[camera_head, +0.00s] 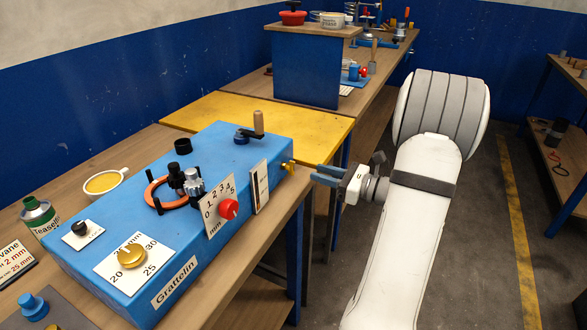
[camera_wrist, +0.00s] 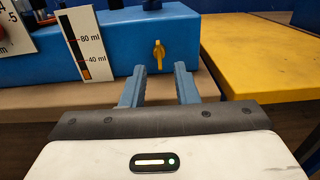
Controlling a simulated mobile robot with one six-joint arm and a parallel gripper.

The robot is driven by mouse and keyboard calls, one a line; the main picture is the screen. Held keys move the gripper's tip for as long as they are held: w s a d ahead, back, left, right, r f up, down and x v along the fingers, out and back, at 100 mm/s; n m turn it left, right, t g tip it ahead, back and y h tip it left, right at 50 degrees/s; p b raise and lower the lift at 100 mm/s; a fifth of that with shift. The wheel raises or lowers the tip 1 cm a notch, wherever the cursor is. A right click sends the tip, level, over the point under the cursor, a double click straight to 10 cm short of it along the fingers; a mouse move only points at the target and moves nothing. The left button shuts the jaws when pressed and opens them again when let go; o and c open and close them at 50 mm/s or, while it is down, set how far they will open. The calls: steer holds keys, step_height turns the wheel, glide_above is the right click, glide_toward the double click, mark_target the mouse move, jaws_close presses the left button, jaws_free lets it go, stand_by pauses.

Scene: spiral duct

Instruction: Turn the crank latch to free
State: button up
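A blue machine box (camera_head: 150,262) stands on the wooden bench. On its top far right corner is a crank (camera_head: 258,124) with a blue hub and an upright wooden handle. I cannot tell which of these is the crank latch, and no "free" mark is readable. My gripper (camera_head: 317,174) is open and empty, just right of the yellow lever and apart from it. In the wrist view its fingertips (camera_wrist: 159,72) point toward the lever, which appears between them.
The box carries a gauge plate (camera_head: 260,187), a red knob (camera_head: 228,209), a brass dial (camera_head: 131,256) and an orange ring (camera_head: 168,192). A yellow board (camera_head: 300,128) lies behind. A cup (camera_head: 106,182) and a green can (camera_head: 39,215) stand left. Aisle floor is open right.

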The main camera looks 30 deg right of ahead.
mark_target(291, 168)
steer(key=x, duration=0.7)
steer(key=shift+a, duration=0.2)
jaws_close()
